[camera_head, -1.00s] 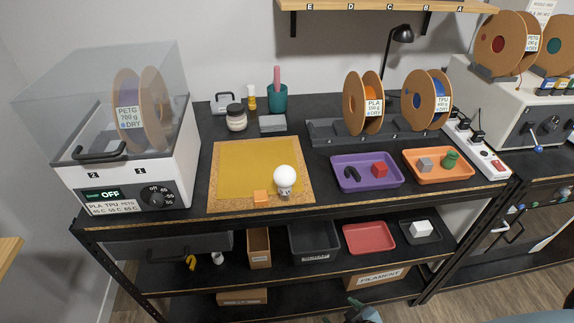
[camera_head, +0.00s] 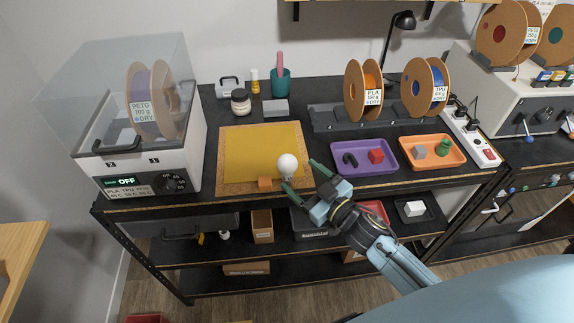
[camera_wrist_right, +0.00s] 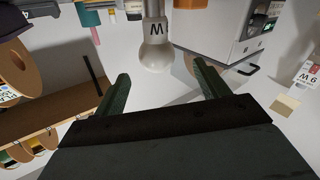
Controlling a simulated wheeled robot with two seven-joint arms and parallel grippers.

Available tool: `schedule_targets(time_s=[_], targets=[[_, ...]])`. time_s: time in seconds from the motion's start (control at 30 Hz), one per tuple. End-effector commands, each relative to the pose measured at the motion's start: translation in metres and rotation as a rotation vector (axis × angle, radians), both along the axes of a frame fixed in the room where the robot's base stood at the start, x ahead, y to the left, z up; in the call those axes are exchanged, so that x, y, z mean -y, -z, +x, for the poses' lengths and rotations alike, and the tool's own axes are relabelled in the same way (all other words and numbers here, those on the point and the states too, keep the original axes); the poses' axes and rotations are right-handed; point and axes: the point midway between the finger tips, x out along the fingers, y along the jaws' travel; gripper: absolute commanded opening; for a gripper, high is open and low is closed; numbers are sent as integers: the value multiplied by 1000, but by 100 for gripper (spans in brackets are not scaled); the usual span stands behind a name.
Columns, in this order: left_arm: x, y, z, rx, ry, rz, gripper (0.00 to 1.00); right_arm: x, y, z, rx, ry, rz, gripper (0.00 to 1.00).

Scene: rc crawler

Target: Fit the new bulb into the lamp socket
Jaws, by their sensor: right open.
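The white bulb (camera_head: 287,164) stands globe up, metal base down, at the front right of the yellow mat (camera_head: 250,150). It also shows in the right wrist view (camera_wrist_right: 155,52), upside down, ahead of the two fingers and between their lines. My right gripper (camera_head: 299,176) is open and empty at the bulb's right front, its fingertips pointing at it; I cannot tell whether one touches. It also shows in the right wrist view (camera_wrist_right: 162,76). A black desk lamp (camera_head: 404,20) stands at the back right; its socket is hidden. My left gripper is not in view.
A purple tray (camera_head: 385,184) and an orange tray (camera_head: 440,162) with small parts lie to the right. Filament spools (camera_head: 363,90) stand behind them. A clear-lidded dryer (camera_head: 150,150) is at the left.

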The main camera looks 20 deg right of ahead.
Motion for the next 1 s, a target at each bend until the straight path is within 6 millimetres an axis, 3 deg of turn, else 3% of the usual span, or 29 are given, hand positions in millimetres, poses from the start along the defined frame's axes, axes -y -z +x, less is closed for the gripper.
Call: schedule_targets(time_s=[0.27,0.6,0.87,1.0], targets=[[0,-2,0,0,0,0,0,-6,0,21,-1,1,2,74],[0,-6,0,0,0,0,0,-16,1,62,-1,1,1,74],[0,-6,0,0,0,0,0,-17,2,64,-3,1,0,74],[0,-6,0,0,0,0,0,-17,2,64,-2,0,0,58]])
